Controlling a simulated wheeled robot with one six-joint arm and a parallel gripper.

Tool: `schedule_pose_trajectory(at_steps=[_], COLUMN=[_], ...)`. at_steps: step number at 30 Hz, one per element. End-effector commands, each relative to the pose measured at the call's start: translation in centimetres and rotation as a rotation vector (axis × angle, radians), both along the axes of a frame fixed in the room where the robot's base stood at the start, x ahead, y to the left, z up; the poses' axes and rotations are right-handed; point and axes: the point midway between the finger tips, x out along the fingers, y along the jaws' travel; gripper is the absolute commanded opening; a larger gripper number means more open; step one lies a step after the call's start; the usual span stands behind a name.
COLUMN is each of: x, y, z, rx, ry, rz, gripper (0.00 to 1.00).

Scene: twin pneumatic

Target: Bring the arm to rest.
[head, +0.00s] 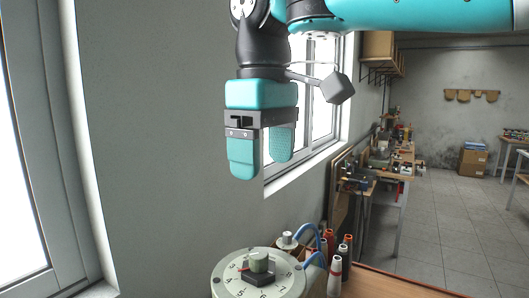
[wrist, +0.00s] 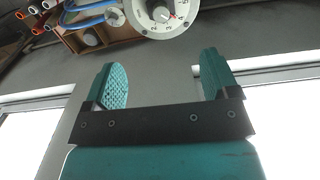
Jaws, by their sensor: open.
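My gripper (head: 260,158) hangs from my teal arm at the top of the head view, with its fingers pointing down. Its two teal padded fingers are apart and nothing is between them. In the wrist view my gripper (wrist: 165,82) is also open and empty. The dial (wrist: 164,16) shows past the fingertips at the top, partly cut off by the picture edge.
Red and grey spools or cones (head: 335,270) and blue tubes (head: 313,258) stand right of the dial. A window (head: 322,95) is in the wall behind my gripper. A cluttered workbench (head: 392,170) and a cardboard box (head: 472,160) are farther back. The grey floor at right is mostly open.

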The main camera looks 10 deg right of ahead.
Motion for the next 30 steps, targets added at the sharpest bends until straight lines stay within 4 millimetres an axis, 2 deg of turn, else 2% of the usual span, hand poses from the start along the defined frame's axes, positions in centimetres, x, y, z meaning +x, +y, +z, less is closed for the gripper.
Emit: schedule_pose_trajectory(at_steps=[10, 14, 17, 20, 24, 27, 30], x=[0.0, -0.2, -0.9, -2.6, -6.6, -9.8, -12.5], y=[0.0, -0.9, -2.8, -5.3, -8.4, -9.8, -10.5], z=[0.2, -1.4, -5.1, -10.4, -18.2, -22.9, -26.3], rx=[0.0, 0.007, 0.029, 0.074, 0.167, 0.239, 0.298], ry=[0.0, -0.001, -0.003, -0.002, 0.01, 0.022, 0.035], rz=[0.0, -0.009, -0.03, -0.062, -0.124, -0.173, -0.22], gripper=[0.81, 0.81, 0.81, 0.81, 0.81, 0.81, 0.81])
